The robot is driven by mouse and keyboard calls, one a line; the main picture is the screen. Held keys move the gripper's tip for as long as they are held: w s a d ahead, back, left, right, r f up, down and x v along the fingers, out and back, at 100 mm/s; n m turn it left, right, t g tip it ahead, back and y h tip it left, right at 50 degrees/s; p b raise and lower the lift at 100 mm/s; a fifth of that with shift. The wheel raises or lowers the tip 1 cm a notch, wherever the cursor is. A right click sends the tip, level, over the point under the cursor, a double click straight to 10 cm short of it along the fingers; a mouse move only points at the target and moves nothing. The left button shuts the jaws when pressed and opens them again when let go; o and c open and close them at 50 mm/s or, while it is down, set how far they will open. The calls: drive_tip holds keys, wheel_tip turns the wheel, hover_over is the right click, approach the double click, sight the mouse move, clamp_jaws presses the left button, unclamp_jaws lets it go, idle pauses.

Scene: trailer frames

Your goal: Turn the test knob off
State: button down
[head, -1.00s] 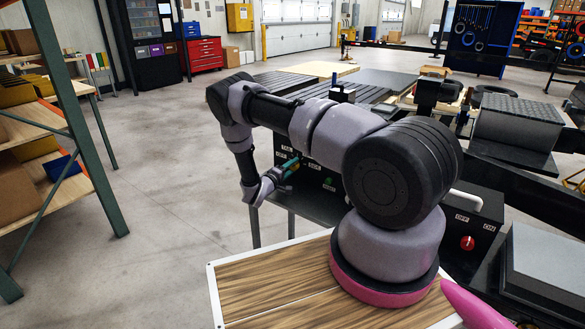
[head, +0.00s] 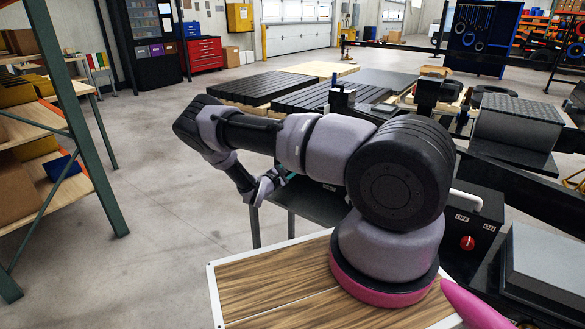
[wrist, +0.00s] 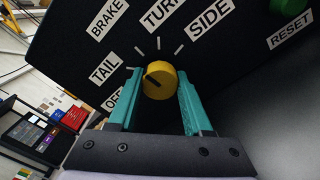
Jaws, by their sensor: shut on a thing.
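The yellow test knob (wrist: 159,84) is on a black panel (wrist: 230,60) in the wrist view. Labels OFF, TAIL, BRAKE, TURN and SIDE fan around it from lower left to upper right. A dark mark on its face lies on the left side, pointing roughly toward TAIL. My gripper (wrist: 160,76) has its teal fingers on both sides of the knob, shut on it. In the head view my gripper (head: 280,180) is at the panel box, but my arm hides the knob and most of the panel.
A green button (wrist: 288,6) and a RESET label are at the panel's right. A separate box with a red knob (head: 467,243), marked OFF and ON, stands right of my arm. A shelf rack (head: 85,120) is at the left. The floor between is clear.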

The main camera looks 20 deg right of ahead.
drive_tip(key=n, duration=1.1)
drive_tip(key=shift+f, duration=0.1)
drive_tip(key=shift+n, duration=1.8)
drive_tip(key=shift+c, duration=1.6)
unclamp_jaws()
drive_tip(key=shift+s+a, duration=0.1)
drive_tip(key=v, duration=1)
drive_tip(key=shift+s+a, duration=0.2)
